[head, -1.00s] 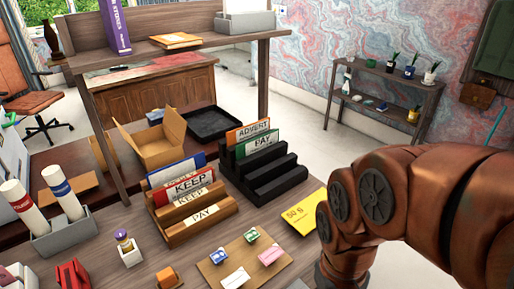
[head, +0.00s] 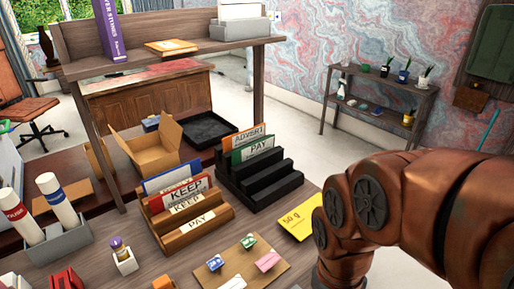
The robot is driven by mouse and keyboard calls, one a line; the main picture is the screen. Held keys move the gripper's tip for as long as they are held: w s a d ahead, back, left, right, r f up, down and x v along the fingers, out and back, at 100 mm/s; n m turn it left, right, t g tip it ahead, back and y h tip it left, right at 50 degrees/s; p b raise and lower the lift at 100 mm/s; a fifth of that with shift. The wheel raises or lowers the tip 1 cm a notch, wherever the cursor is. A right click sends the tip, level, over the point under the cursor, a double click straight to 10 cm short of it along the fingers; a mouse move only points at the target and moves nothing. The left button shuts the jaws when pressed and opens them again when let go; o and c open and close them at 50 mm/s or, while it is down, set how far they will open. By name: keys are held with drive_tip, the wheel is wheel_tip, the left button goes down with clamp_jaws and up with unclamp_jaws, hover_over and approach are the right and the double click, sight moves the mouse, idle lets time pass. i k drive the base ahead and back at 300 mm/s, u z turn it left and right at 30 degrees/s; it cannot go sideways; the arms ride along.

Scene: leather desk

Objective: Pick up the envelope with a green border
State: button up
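An envelope with a green border, marked PAY (head: 258,147), stands in the black stepped rack (head: 268,190), with its lower part hidden by the rack. Behind it, in the same rack, is an orange-bordered envelope marked ADVERT (head: 242,137). A brown wooden rack (head: 196,230) to the left holds a blue-edged envelope (head: 170,178), a red-bordered one marked KEEP (head: 187,192) and plainer ones marked KEEP and PAY. My copper-coloured arm fills the right side of the view. My gripper is out of view.
A yellow card marked 50 g (head: 299,223) lies right of the racks. In front is a board (head: 235,265) with small coloured blocks. A grey holder with rolled tubes (head: 58,240) stands at left. An open cardboard box (head: 155,152) and black tray (head: 210,130) are behind. A shelf (head: 170,58) overhangs the back.

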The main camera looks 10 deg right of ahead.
sight(242, 155)
drive_tip(key=z, duration=0.05)
drive_tip(key=k, duration=0.5)
drive_tip(key=z, duration=1.5)
drive_tip(key=i, duration=2.15)
drive_tip(key=u, duration=3.7)
